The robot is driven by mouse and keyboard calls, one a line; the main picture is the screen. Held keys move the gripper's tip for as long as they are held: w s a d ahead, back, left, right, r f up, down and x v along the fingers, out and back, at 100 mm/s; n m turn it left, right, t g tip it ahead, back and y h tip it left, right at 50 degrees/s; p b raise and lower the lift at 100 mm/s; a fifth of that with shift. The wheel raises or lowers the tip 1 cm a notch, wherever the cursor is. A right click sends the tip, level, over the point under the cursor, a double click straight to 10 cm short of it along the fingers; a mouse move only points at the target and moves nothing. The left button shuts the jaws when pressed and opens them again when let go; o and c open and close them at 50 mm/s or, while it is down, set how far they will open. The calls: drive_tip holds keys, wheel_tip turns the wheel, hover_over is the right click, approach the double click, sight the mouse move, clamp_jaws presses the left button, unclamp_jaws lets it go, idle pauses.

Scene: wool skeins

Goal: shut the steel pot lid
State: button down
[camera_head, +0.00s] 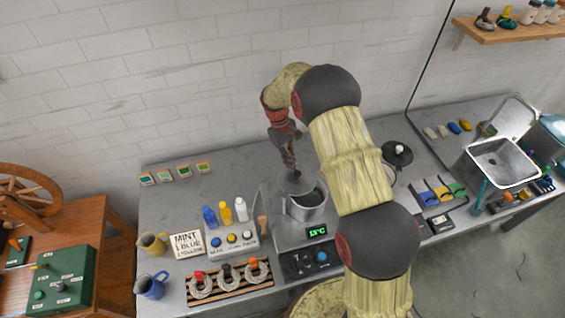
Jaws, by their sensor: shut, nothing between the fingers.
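The steel pot (305,209) stands open on the grey heating unit in the middle of the bench, with its dark inside showing. A thin grey upright piece (264,203) at its left side looks like its raised lid, but it is too small to be sure. My gripper (295,173) is shut and empty, pointing down behind the pot's rim and apart from it in the picture. My arm covers the area just right of the pot.
A steel basin (500,163) has a raised cover. Dye bottles (226,215), a sign (187,244) and a skein rack (230,284) stand left.

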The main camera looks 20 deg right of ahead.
sight(309, 183)
drive_tip(key=s+d+m, duration=0.1)
drive_tip(key=m, duration=0.1)
drive_tip(key=s+d+m+y, duration=0.1)
drive_tip(key=d+m, duration=0.1)
drive_tip(key=shift+s+d+m, duration=0.3)
drive_tip(key=shift+s, duration=0.1)
drive_tip(key=shift+s+d+m+y, duration=0.4)
drive_tip(key=shift+s+m, duration=0.3)
drive_tip(key=shift+m, duration=0.15)
drive_tip(key=shift+s+d+m+y, duration=0.3)
drive_tip(key=shift+s+d+m, duration=0.1)
drive_tip(key=shift+s+m, duration=0.4)
drive_tip(key=shift+w, duration=0.1)
